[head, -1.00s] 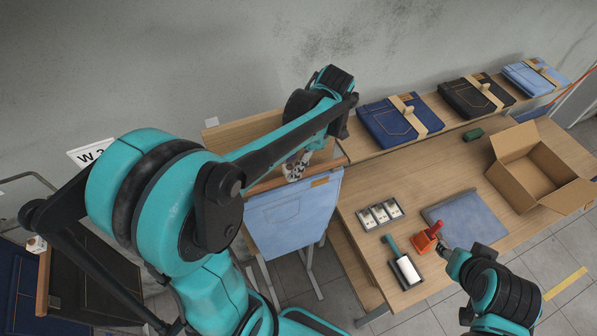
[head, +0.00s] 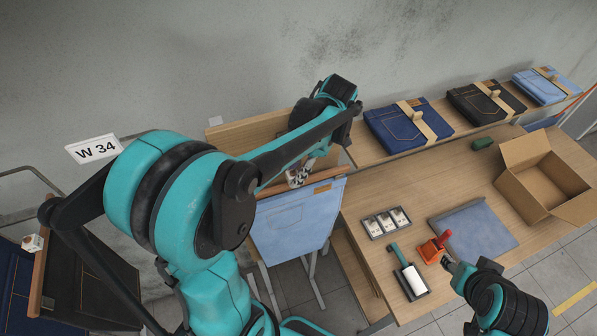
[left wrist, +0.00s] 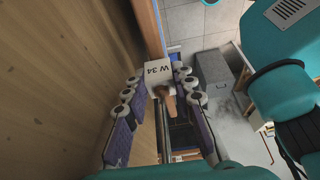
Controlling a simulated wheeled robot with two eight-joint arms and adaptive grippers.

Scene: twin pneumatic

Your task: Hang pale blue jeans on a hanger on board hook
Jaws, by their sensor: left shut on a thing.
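The pale blue jeans (head: 295,225) hang in front of the wooden board (head: 228,134), their brown waistband patch near the top right. My left gripper (head: 298,178) is above the jeans at the board, shut on the hanger. In the left wrist view my left gripper (left wrist: 160,82) has its padded fingers on either side of a white block marked W 34 (left wrist: 158,72). A brown wooden piece (left wrist: 166,97) shows just below the block. The hook and its contact with the hanger cannot be made out. My right gripper (head: 447,262) is beside an orange tool; its jaws are unclear.
Three folded jeans bundles (head: 408,124) lie on the back shelf. The workbench holds an open carton (head: 545,175), a blue-grey mat (head: 475,230), a small tray (head: 387,222), a roller (head: 410,278) and the red-handled orange tool (head: 432,249). A W 34 sign (head: 94,148) is at left.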

